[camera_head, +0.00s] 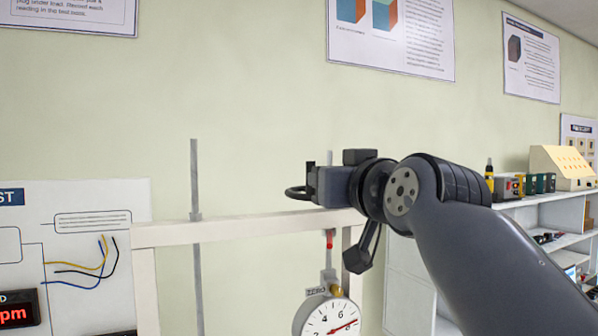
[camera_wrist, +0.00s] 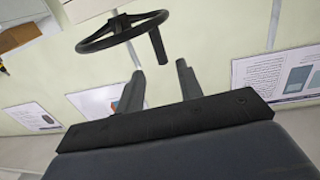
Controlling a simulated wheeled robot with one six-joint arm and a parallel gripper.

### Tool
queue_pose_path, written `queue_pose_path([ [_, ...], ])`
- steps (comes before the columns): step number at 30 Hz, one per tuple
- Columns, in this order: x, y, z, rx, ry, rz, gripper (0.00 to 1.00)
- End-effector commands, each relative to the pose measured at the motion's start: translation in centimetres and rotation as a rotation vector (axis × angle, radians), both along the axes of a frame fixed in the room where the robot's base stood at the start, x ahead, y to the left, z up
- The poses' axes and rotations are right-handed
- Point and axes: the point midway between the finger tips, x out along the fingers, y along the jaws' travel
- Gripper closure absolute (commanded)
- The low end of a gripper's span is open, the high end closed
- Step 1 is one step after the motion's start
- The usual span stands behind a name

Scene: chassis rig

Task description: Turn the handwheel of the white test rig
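The white test rig (camera_head: 260,228) is a frame with a crossbeam at lower centre of the head view. Its black handwheel (camera_head: 291,193) shows as a thin dark rim just above the beam, partly hidden by my gripper (camera_head: 312,180). In the wrist view the handwheel (camera_wrist: 84,46) is a spoked ring at the top, with a dark handle (camera_wrist: 158,46) sticking out from its rim. My gripper (camera_wrist: 160,69) has its two fingers apart. The handle's end points at the gap between the fingertips. I see no finger touching it.
A dial gauge (camera_head: 328,318) hangs under the beam, and a metal rod (camera_head: 195,175) rises through the rig's left part. A white panel with wires (camera_head: 100,205) stands at left. A shelf with devices (camera_head: 545,198) is at right.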

Motion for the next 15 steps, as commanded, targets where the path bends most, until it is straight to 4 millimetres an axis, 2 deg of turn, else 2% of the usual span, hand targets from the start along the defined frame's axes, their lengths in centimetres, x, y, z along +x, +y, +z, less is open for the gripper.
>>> queue_pose_path([
  [9,5.8,1.8,0.1,-0.002,0.007,0.0,0.65],
  [15,8.4,2.5,0.0,-0.001,0.004,-0.001,0.65],
])
